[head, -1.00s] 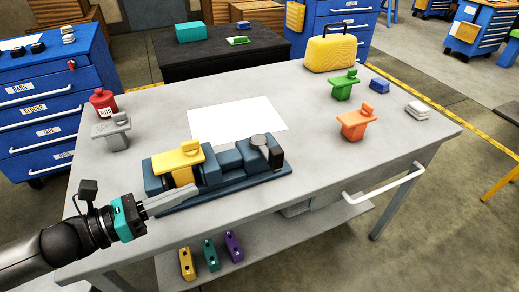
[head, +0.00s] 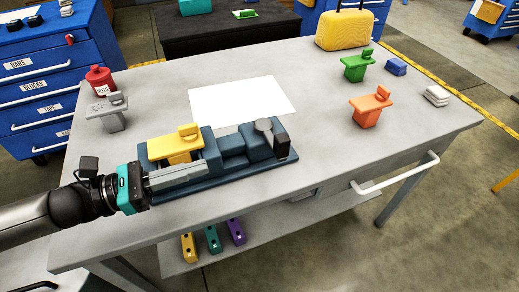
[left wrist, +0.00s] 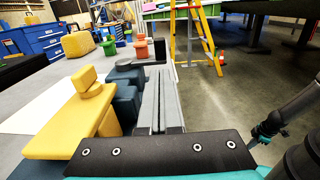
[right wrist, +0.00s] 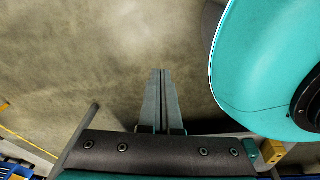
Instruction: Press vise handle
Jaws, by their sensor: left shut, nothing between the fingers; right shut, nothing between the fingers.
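The blue-grey vise (head: 258,150) stands near the table's front edge, with a yellow part (head: 176,151) set in its left end. The handle (head: 281,143), dark with a grey round top, is at the vise's right end. My left gripper (head: 203,171) is shut and empty, in front of the vise's left half, pointing right; the handle is beyond its tips. In the left wrist view, its fingers (left wrist: 166,97) run beside the yellow part (left wrist: 75,115) and the vise (left wrist: 124,100). Contact cannot be told. My right gripper (right wrist: 161,100) is shut and empty above bare floor.
White paper (head: 240,97) lies behind the vise. Orange (head: 371,107) and green (head: 358,66) parts stand at right. A white rail (head: 395,176) juts from the table front. The tabletop right of the vise is clear.

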